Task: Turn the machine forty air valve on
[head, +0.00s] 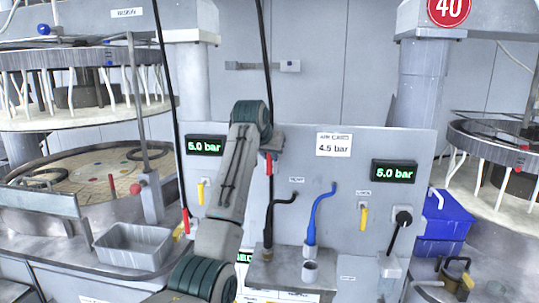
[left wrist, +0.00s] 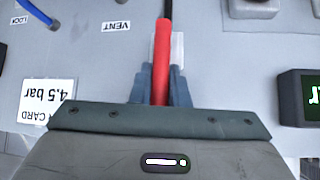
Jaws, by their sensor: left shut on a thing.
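A red lever handle (head: 268,164) shows upright on the grey panel (head: 330,150), below a black line coming down from above. My left gripper (head: 269,150) is at this handle. In the left wrist view the red handle (left wrist: 162,50) stands between my two gripper fingers (left wrist: 160,84), which are closed around it. The label naming this valve cannot be read. A red sign with 40 (head: 449,8) is at the top right. Pressure displays reading 5.0 bar are on the left (head: 205,146) and right (head: 394,173) of the panel. My right gripper does not show.
Yellow handles (head: 201,192) (head: 363,216) and another red handle (head: 186,220) are near my arm or on the panel. A blue hose (head: 318,215) and dark hose (head: 270,220) rise in front. A card reads 4.5 bar (head: 334,145). A grey tray (head: 132,245) stands left.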

